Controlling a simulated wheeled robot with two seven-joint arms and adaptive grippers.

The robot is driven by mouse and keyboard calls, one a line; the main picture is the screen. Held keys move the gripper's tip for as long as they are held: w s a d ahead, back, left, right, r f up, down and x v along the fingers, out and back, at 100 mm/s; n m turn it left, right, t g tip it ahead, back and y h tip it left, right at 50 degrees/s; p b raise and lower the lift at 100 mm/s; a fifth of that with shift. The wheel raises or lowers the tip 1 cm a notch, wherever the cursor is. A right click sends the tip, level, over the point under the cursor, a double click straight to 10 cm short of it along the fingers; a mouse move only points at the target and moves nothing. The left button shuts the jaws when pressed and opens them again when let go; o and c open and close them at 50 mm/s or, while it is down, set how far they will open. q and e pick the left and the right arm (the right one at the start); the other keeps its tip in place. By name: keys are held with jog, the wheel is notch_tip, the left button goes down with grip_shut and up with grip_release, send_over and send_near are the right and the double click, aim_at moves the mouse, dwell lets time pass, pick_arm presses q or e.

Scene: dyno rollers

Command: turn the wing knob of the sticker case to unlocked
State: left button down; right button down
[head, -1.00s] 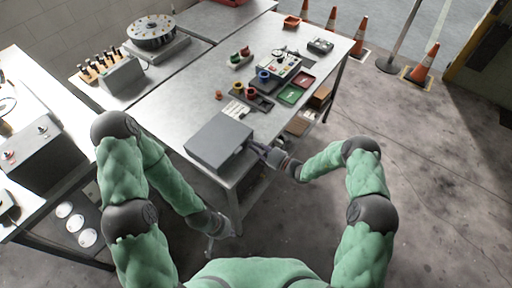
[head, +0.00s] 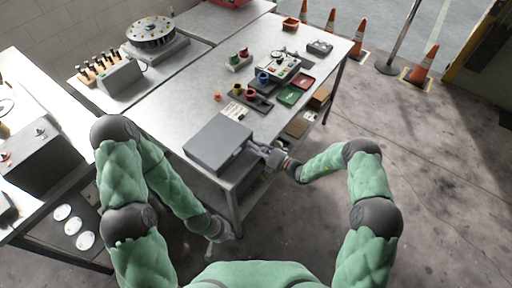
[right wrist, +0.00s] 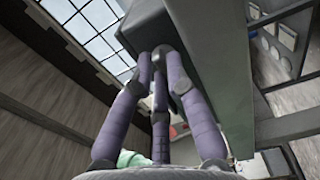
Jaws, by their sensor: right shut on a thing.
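The likely sticker case is a closed grey box (head: 218,143) at the near edge of the metal table. In the right wrist view its dark grey body (right wrist: 147,22) is at the top, just beyond my fingertips. My right gripper (head: 262,151) reaches the case's right-hand side. In the right wrist view its purple-grey fingers (right wrist: 161,60) come together at the case and are shut on a small part there, likely the wing knob. The knob is hidden by the fingers, so its angle cannot be read. My left gripper (head: 221,234) hangs low, apart from the case and below the tabletop; its fingers are unclear.
Behind the case are a dark tray with coloured cups (head: 250,93), a control box (head: 279,67), and green (head: 292,95) and red trays. The table's front edge runs close under the case. Bare floor lies to the right, with orange cones (head: 424,66) farther off.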

jog(key=shift+w+m, duration=0.1)
jog(key=shift+m, duration=0.3)
jog(key=c, duration=1.5)
grip_release()
